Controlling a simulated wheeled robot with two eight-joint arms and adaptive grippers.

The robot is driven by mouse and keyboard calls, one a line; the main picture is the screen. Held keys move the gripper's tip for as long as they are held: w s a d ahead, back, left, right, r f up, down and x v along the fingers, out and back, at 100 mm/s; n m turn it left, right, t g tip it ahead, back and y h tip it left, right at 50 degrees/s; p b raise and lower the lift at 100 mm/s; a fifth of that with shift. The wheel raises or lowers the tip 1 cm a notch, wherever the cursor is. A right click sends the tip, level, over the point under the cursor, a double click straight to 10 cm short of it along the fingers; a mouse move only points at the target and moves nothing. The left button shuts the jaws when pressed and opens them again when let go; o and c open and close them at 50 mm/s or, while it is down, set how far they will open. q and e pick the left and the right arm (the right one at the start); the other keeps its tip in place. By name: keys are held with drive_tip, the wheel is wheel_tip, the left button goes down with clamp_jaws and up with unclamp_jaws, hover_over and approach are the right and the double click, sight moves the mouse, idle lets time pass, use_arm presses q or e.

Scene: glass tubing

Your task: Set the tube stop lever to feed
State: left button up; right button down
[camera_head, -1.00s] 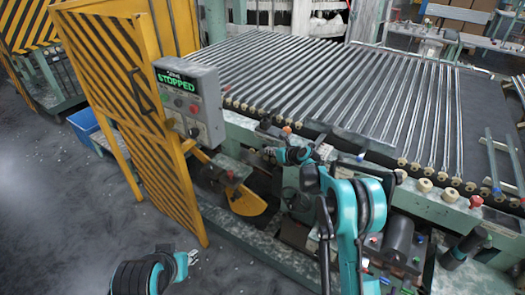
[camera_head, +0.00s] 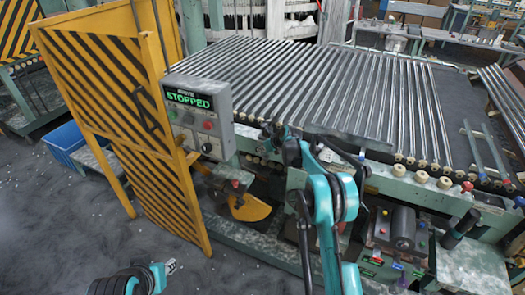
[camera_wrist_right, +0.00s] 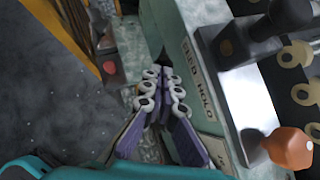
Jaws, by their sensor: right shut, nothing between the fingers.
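The green machine panel (camera_wrist_right: 215,95) carries a "FEED HOLD" label in the right wrist view. I cannot tell for sure which is the stop lever's. My right gripper (camera_wrist_right: 160,78) is shut and empty, left of the label and apart from both knobs. In the head view my right gripper (camera_head: 270,131) is at the machine's near edge, and my arm hides the knobs. My left gripper (camera_head: 172,267) is low at the left, away from the machine; its jaws are too small to read.
A grey control box (camera_head: 200,112) reads "STOPPED". A yellow-and-black striped guard (camera_head: 115,120) stands left of the machine. Rows of glass tubes (camera_head: 300,80) lie on the conveyor bed. A black block (camera_wrist_right: 240,45) juts from the panel. Open floor lies at the front left.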

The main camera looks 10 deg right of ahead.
drive_tip(key=shift+w+a, duration=0.2)
drive_tip(key=shift+a, duration=0.1)
idle(0.5)
